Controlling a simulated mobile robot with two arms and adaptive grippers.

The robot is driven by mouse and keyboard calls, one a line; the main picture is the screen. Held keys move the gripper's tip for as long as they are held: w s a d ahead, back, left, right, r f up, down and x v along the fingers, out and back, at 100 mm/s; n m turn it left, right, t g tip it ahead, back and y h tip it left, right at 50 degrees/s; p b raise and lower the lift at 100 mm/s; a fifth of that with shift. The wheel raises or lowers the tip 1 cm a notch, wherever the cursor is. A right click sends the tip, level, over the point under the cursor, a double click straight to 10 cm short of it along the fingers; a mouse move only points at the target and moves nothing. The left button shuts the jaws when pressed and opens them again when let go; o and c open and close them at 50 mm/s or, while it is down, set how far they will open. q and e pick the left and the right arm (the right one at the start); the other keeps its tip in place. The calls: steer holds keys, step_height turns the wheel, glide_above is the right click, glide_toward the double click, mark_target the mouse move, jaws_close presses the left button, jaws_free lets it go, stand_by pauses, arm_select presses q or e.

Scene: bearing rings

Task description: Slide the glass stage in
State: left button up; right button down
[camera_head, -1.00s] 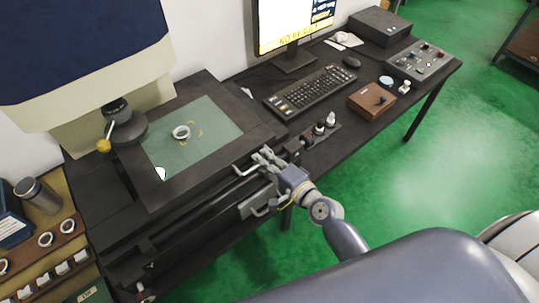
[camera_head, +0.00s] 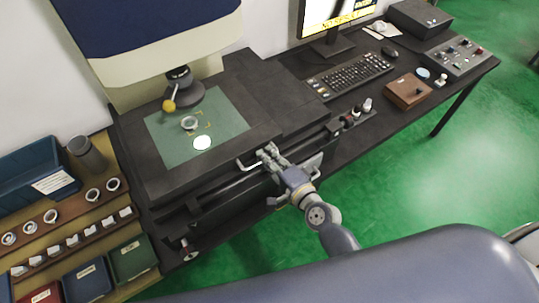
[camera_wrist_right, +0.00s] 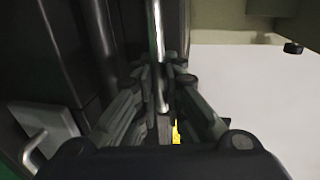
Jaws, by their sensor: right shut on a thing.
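The glass stage is a green glass plate (camera_head: 230,122) in a wide black frame under the microscope head. A small metal ring (camera_head: 189,123) lies on the glass, near a bright round light spot (camera_head: 202,143). A lens (camera_head: 184,92) with a yellow-knobbed lever hangs over the rear left of the glass. My right gripper (camera_head: 268,156) is shut on the metal bar handle (camera_head: 247,165) at the stage's front edge. In the right wrist view the fingers (camera_wrist_right: 162,80) close around the upright-looking bar (camera_wrist_right: 158,30). My left gripper is out of view.
At left, a wooden rack (camera_head: 62,215) holds several rings and blocks, beside a blue bin (camera_head: 38,168) and a dark cylinder (camera_head: 86,154).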

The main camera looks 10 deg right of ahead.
steer(key=shift+s+a+f, duration=0.15)
steer(key=c, duration=2)
jaws_free()
steer(key=shift+o, duration=0.2)
steer(key=v, duration=1.2)
